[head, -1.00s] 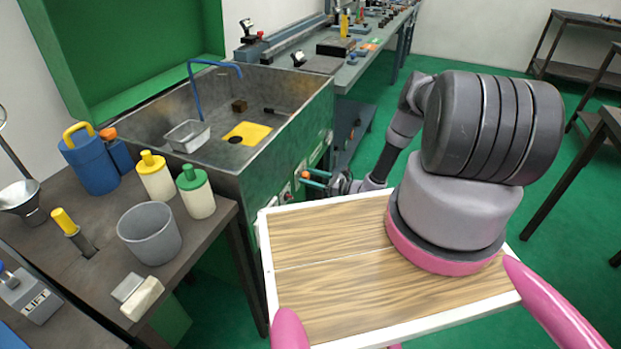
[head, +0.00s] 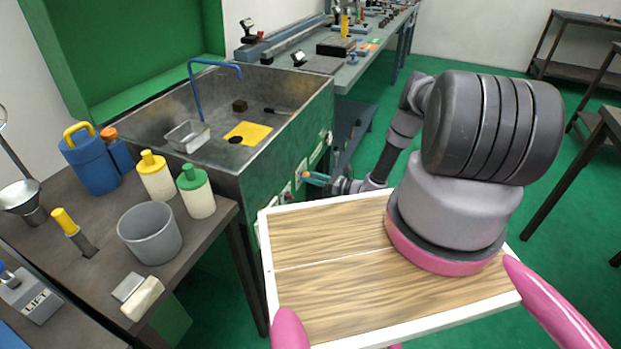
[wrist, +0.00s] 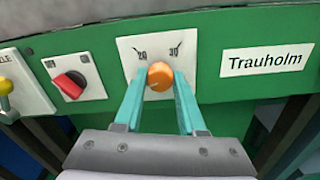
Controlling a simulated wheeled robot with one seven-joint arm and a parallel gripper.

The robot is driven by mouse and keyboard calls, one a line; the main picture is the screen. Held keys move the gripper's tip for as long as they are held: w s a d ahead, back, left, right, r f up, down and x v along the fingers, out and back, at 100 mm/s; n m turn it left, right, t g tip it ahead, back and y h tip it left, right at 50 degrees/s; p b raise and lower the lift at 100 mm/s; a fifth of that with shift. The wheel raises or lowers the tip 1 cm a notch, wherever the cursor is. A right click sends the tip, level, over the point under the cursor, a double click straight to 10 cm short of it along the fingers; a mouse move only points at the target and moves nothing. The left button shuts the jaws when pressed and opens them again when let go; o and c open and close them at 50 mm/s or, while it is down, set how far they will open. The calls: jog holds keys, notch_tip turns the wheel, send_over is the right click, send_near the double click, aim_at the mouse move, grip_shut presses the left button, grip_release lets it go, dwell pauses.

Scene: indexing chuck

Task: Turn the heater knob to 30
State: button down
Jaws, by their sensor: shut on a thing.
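The round orange heater knob (wrist: 160,76) sits in front of a white plate (wrist: 128,46) on the green panel. The plate is marked 20 at upper left and 30 at upper right, with short dark tick lines. My gripper (wrist: 160,82) has its two teal fingers on either side of the knob and is shut on it. The fingers hide the knob's sides, and I cannot tell which mark it points to. In the head view my gripper (head: 318,178) is at the front of the sink cabinet, small and partly hidden.
Left of the knob are a red switch (wrist: 70,85) and a yellow-tipped lever (wrist: 6,88). In the head view, a wood-topped board (head: 330,240) lies close below my arm.

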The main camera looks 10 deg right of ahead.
jog(key=shift+d+m, duration=0.1)
jog(key=shift+m, duration=14.5)
jog(key=shift+f, duration=0.1)
jog(key=c, duration=0.5)
grip_release()
